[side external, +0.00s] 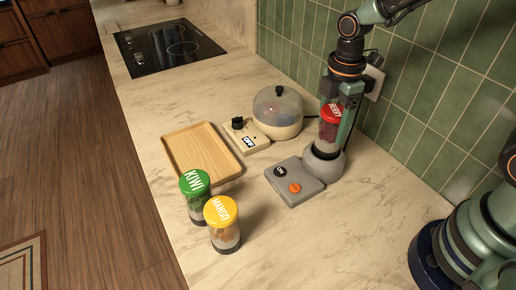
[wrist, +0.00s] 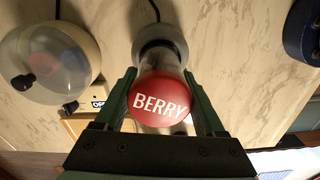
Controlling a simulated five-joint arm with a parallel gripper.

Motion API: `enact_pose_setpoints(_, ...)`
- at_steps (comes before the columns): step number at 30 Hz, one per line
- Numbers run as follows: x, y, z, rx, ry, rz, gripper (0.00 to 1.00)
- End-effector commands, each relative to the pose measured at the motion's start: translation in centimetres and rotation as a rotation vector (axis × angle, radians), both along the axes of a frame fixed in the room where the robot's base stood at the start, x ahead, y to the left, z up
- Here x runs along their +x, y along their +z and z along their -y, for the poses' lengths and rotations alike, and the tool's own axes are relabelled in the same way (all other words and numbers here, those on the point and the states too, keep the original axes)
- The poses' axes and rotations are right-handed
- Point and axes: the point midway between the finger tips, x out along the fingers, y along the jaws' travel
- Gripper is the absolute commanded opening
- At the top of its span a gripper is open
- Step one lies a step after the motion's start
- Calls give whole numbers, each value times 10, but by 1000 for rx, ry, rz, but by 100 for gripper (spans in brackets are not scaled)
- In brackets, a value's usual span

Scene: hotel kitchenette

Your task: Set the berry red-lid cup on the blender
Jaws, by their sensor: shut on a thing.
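The berry cup has a red lid (wrist: 160,95) marked BERRY and a clear body. In the side view the berry cup (side external: 329,125) is upright, directly over the round grey cup seat of the blender (side external: 323,164). My gripper (wrist: 159,84) is shut on the cup, one finger on each side of it; the gripper (side external: 342,98) points down in the side view. The cup's bottom is at or very near the top of the seat; I cannot tell whether they touch. The blender's grey control box has an ON label and an orange knob (side external: 294,188).
A green-lid KIWI cup (side external: 195,184) and a yellow-lid MANGO cup (side external: 221,212) stand at the front left. A wooden tray (side external: 202,152), a cream switch box (side external: 246,135) and a domed cooker (side external: 278,108) are left of the blender. A green tiled wall (side external: 425,110) is close behind.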

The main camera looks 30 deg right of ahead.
Motion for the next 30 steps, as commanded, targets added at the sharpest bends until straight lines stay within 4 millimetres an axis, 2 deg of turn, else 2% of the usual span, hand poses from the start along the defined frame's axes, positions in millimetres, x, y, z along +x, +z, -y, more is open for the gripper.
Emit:
enact_pose_setpoints(20, 0, -12, 0, 0, 0, 0, 0)
enact_pose_setpoints(21, 1, -11, 0, 0, 0, 1, 83)
enact_pose_setpoints(30, 0, -12, 0, 0, 0, -1, 84)
